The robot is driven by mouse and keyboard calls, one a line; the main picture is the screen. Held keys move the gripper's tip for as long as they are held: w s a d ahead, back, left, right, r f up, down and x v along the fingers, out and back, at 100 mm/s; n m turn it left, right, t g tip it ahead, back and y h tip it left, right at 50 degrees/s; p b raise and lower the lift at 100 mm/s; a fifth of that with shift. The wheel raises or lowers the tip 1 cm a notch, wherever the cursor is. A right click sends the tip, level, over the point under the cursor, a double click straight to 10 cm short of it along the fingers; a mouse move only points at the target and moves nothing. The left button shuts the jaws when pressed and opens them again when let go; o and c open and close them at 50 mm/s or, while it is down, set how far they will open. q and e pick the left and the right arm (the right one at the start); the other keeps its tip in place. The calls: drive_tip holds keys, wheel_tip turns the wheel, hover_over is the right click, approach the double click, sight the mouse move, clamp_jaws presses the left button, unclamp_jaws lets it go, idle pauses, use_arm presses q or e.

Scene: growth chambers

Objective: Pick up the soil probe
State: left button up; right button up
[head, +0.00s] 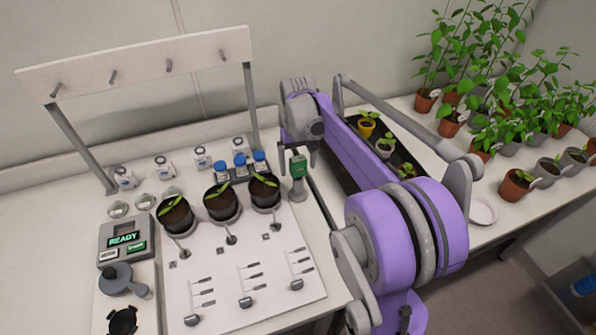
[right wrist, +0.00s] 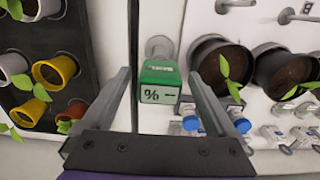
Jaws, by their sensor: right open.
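The soil probe is a green handheld unit with a small white display; it stands near the right edge of the white board in the head view (head: 298,167). In the right wrist view the soil probe (right wrist: 160,82) shows its "% –" display and a grey end. My right gripper (head: 297,152) is open, with its fingers on either side of the probe from above. In the right wrist view my right gripper (right wrist: 161,76) has visible gaps between both fingers and the probe. The probe's lower part is hard to see. My left gripper is out of view.
Dark pots with seedlings (head: 222,203) stand left of the probe, with blue-capped bottles (head: 240,164) behind them. A black tray (head: 352,118) with small pots lies to the right, partly behind my arm. A peg rack (head: 140,62) stands at the back left.

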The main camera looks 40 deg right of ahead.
wheel_tip(320, 180, down, 2)
drive_tip(key=shift+f, duration=0.1)
clamp_jaws()
idle(0.5)
